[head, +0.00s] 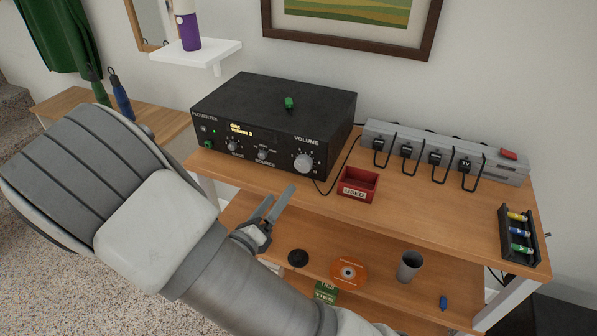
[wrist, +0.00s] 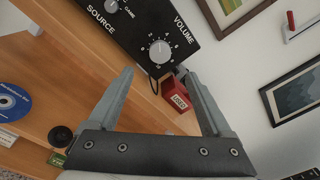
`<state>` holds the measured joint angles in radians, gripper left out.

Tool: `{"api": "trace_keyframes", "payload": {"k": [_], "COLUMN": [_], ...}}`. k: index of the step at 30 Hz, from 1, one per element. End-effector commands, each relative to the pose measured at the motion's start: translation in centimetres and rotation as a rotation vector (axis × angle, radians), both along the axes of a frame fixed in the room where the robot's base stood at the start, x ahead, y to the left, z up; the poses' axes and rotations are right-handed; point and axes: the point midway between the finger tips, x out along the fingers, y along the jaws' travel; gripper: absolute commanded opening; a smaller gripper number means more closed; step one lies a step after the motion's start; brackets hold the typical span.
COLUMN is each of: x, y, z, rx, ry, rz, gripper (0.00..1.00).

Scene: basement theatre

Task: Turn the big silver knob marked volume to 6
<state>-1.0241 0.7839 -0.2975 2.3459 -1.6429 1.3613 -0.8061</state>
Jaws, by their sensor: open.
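The silver volume knob (head: 303,163) is at the right end of the front of a black amplifier (head: 275,118). It also shows in the wrist view (wrist: 161,51), with a ring of white numbers around it and VOLUME printed beside it. The knob's exact setting is too small to tell. The amplifier's lit display (head: 241,130) seems to read "Volume 3". My gripper (head: 278,196) is open and empty, in front of and below the knob, apart from it. In the wrist view the knob lies beyond the gap between the fingertips (wrist: 157,75).
A red box marked USED (head: 358,185) stands right of the amplifier, near the knob. Behind it is a grey power strip (head: 445,150) with several plugs and cables. A battery tray (head: 519,235) is at the right end. A green object (head: 289,103) sits on the amplifier.

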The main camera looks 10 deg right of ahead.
Motion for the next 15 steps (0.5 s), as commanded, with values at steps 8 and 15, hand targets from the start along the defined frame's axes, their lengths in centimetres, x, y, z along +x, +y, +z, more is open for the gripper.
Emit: {"api": "trace_keyframes", "payload": {"k": [8,15], "x": [4.7,7.6], "y": [-4.0,-6.2], "z": [-0.2,-0.1], "rx": [0.002,0.002], "ry": [-0.002,-0.002], "rz": [-0.005,-0.003], "gripper": [0.84,0.84]}}
